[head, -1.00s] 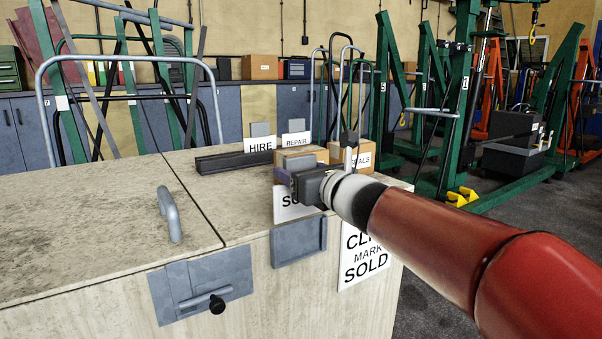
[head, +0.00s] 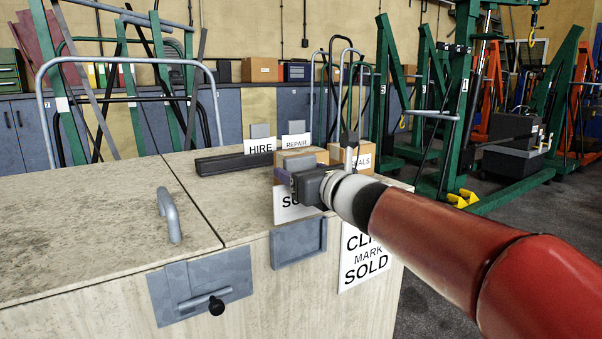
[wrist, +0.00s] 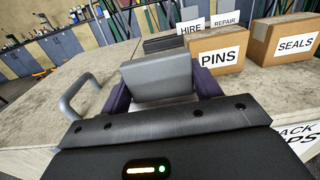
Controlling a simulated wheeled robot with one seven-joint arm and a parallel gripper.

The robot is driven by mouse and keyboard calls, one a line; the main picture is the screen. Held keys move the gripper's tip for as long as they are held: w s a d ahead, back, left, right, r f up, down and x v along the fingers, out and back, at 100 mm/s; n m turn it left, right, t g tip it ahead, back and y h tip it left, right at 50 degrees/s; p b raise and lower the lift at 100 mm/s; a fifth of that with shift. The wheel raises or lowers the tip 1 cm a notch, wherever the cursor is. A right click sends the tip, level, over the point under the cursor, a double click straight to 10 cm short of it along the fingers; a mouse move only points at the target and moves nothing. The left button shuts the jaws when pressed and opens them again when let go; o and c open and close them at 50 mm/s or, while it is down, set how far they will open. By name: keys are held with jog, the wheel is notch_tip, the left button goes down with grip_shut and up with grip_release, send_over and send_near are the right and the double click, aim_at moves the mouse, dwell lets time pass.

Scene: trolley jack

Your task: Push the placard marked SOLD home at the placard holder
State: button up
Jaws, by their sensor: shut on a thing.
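The SOLD placard (head: 290,213) is a white card with black letters, upright at the front edge of the bench; only the start of its word shows past my gripper. My gripper (head: 297,183) is shut on the placard's grey grip block. In the wrist view this grey block (wrist: 157,78) sits between the two purple fingers of my gripper (wrist: 160,95). The placard holder (head: 299,243) is a grey frame on the bench front, just below the card. The card's lower edge is close to the holder's top; I cannot tell whether it is in the slot.
HIRE (head: 259,149) and REPAIR (head: 296,142) placards stand by a dark rail (head: 230,163) at the back. Boxes marked PINS (wrist: 218,50) and SEALS (wrist: 285,42) stand near my gripper. A handle (head: 170,215) and a latch plate (head: 175,283) are to the left.

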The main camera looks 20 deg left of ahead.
jog(key=shift+f+b, duration=1.2)
jog(key=shift+b, duration=0.15)
jog(key=shift+f+b, duration=0.5)
jog(key=shift+f, duration=0.65)
jog(key=shift+f, duration=2.15)
jog(key=o, duration=1.1)
jog(key=shift+c, duration=0.2)
send_near(301, 214)
jog(key=shift+x, duration=1.05)
